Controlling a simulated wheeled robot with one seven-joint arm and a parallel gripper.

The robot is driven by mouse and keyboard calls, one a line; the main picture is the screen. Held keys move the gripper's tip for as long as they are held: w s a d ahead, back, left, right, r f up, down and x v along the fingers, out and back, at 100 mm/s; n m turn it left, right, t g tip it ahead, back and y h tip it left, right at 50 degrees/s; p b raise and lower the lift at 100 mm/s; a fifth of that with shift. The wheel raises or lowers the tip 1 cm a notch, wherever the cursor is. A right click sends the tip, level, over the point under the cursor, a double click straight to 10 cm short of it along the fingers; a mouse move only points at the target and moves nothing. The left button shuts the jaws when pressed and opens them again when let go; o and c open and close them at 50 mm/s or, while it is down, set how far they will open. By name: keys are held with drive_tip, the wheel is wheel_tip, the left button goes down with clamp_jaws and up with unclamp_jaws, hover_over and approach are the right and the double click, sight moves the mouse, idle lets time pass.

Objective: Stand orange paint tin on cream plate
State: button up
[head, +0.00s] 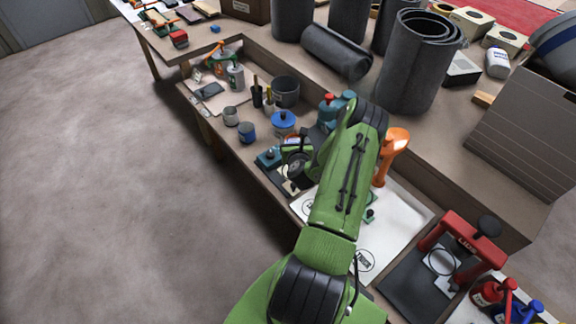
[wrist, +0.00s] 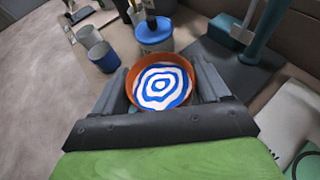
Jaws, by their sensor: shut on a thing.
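The orange paint tin (wrist: 187,68) is between the two dark fingers of my gripper (wrist: 160,82) in the wrist view. I see it from above, with an orange rim and a blue and white ringed top. The fingers are shut on its sides. In the head view my gripper (head: 298,163) is over the workbench, partly hidden by my green arm, and the tin is hard to make out there. I cannot pick out the cream plate with certainty in either view; my arm hides part of the bench.
A blue-lidded pot (head: 283,123), a blue cup (head: 247,131) and a grey cup (head: 231,116) stand beyond my gripper. A teal press (wrist: 252,45) stands at right in the wrist view. A red press (head: 465,245) and an orange tool (head: 393,152) are near my arm.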

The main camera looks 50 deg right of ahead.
wheel_tip(320, 180, down, 10)
drive_tip(key=b, duration=0.4)
drive_tip(key=shift+r, duration=0.15)
drive_tip(key=shift+f+b, duration=0.2)
drive_tip(key=shift+b, duration=0.2)
drive_tip(key=o, duration=1.2)
drive_tip(key=shift+r, duration=0.1)
